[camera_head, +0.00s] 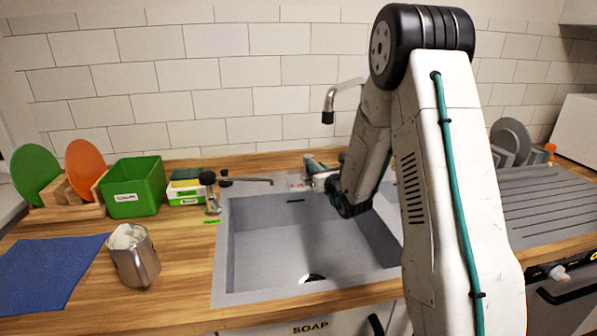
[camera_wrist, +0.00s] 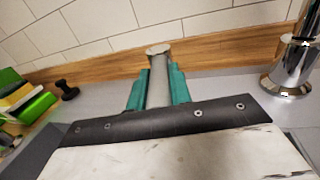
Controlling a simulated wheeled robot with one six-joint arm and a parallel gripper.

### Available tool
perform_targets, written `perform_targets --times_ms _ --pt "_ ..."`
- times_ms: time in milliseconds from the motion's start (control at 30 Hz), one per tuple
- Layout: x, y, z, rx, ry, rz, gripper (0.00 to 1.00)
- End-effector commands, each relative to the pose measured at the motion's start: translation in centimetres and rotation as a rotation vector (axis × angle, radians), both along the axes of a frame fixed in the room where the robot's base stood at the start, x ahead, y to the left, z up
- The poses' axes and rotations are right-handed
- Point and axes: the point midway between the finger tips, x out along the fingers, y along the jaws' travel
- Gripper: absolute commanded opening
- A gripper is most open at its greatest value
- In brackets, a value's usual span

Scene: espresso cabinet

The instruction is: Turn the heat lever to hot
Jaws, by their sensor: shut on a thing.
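My gripper (camera_wrist: 158,88) has teal fingers closed on the two sides of a grey lever (camera_wrist: 159,51) with a round end, seen in the wrist view. The lever points away toward the wooden back ledge. In the head view my gripper (camera_head: 309,164) is at the sink's back rim, and the lever cannot be made out there. The chrome tap base (camera_wrist: 293,70) stands to the right in the wrist view. The tap spout (camera_head: 344,94) rises behind my arm in the head view. No hot or cold marking is readable.
The sink basin (camera_head: 285,240) lies below my gripper. A chrome fitting with a black knob (camera_head: 208,178) stands at its left. A metal jug (camera_head: 135,258), green bin (camera_head: 132,188) and sponge boxes (camera_head: 186,190) are further left. The tiled wall (camera_head: 200,75) is close behind.

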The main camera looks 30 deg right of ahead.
Motion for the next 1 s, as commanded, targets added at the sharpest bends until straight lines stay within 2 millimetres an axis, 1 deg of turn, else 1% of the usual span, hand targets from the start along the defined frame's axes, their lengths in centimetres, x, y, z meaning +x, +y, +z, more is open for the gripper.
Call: perform_targets --times_ms 100,200,500,533,600,867,967,1000 --pt "-0.3 -0.9 -0.1 -0.001 0.002 -0.03 0.0" --pt "-0.4 -1.2 -0.1 -0.001 0.002 -0.041 0.0" --pt "-0.4 -1.3 -0.1 -0.001 0.002 -0.043 0.0" --pt "-0.4 -1.3 -0.1 -0.001 0.002 -0.042 0.26" --pt "-0.4 -1.3 -0.1 0.0 0.001 -0.042 0.42" --pt "-0.4 -1.1 0.0 0.0 0.001 -0.04 0.42" --pt "-0.9 -1.1 0.0 0.0 0.0 -0.04 0.42" --pt "-1.4 -1.0 0.0 0.0 0.0 -0.04 0.42"
